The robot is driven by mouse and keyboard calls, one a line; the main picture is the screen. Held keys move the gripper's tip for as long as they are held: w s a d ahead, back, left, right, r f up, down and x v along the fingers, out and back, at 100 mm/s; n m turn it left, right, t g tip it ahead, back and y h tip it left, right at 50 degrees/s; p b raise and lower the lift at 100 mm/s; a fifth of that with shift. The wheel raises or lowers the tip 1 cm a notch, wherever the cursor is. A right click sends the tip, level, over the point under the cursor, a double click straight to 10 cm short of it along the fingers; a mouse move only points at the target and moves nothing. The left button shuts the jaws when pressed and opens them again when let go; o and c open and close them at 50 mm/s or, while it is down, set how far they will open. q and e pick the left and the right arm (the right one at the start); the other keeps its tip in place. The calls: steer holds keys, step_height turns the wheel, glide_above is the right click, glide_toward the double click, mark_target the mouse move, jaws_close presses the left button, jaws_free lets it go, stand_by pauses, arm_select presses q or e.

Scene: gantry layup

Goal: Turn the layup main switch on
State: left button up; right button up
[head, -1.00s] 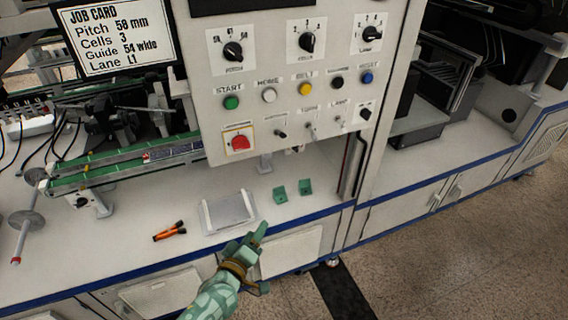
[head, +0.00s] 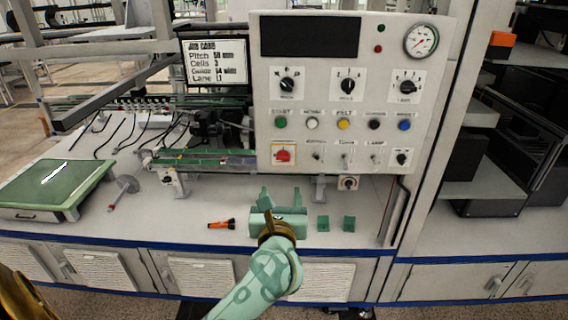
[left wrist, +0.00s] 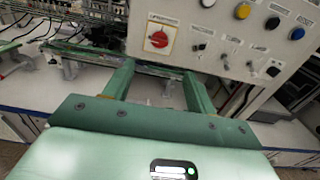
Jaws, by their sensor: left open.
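A red rotary knob on a yellow-and-white plate (head: 283,153) sits at the lower left of the control panel. It looks like the main switch, though its label is too small to read. It also shows in the left wrist view (left wrist: 158,39), above and beyond the fingers. My left gripper (head: 281,196) is open and empty, below the red knob and in front of the panel, with its fingers pointing towards the panel. In the left wrist view the two green fingers (left wrist: 159,72) are spread apart, clear of the knob.
The control panel (head: 263,92) carries several buttons, dials and small toggles, with a gauge (head: 421,40) at upper right. An orange-and-black tool (head: 221,224) and two small green blocks (head: 349,223) lie on the white bench. A green tray (head: 55,182) stands at the left.

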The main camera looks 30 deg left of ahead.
mark_target(283, 159)
arm_select(q)
steer(key=b+x, duration=0.2)
steer(key=x, duration=1.2)
steer(key=shift+w+a, duration=0.2)
arm_select(e)
steer(key=shift+s+d+f, duration=0.15)
steer(key=shift+d+f, duration=0.15)
steer(key=shift+f, duration=0.3)
steer(key=shift+s+d+f, duration=0.15)
steer(key=shift+d+f, duration=0.15)
steer(key=shift+f, duration=0.3)
arm_select(q)
steer(key=c, duration=1)
arm_select(e)
steer(key=shift+r, duration=0.1)
